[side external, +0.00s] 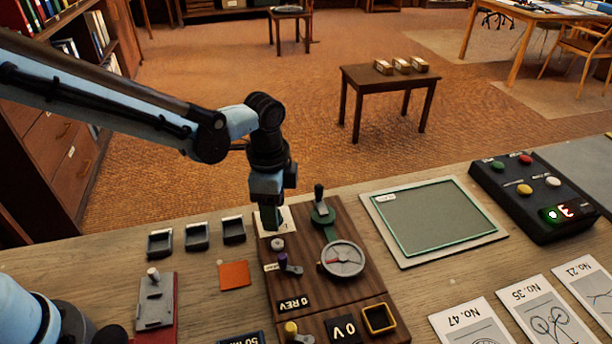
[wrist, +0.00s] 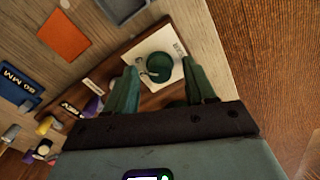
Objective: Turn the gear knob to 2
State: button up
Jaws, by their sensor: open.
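A round dark green knob (wrist: 160,67) sits on a white plate (wrist: 143,52) with small markings too small to read; I take it to be the gear knob. A thin pale pointer-like part shows at its left side. My gripper (wrist: 162,88) is open, with one green finger on each side of the knob in the wrist view. I cannot tell whether they touch it. In the side view my gripper (side external: 271,222) points down over the same white plate (side external: 287,217) at the board's far left corner and hides the knob.
The wooden board (side external: 350,220) also carries a green-based lever (side external: 321,208), a grey dial (side external: 343,258), a purple-tipped lever (side external: 285,263) and a yellow-tipped lever (side external: 293,330). A green-framed panel (side external: 435,220) and a black button box (side external: 540,195) stand to the right.

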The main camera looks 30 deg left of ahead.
grip_shut()
dwell(0.4)
jog(key=n, duration=0.8)
jog(key=shift+f, duration=0.1)
jog(key=shift+n, duration=0.5)
dwell(0.4)
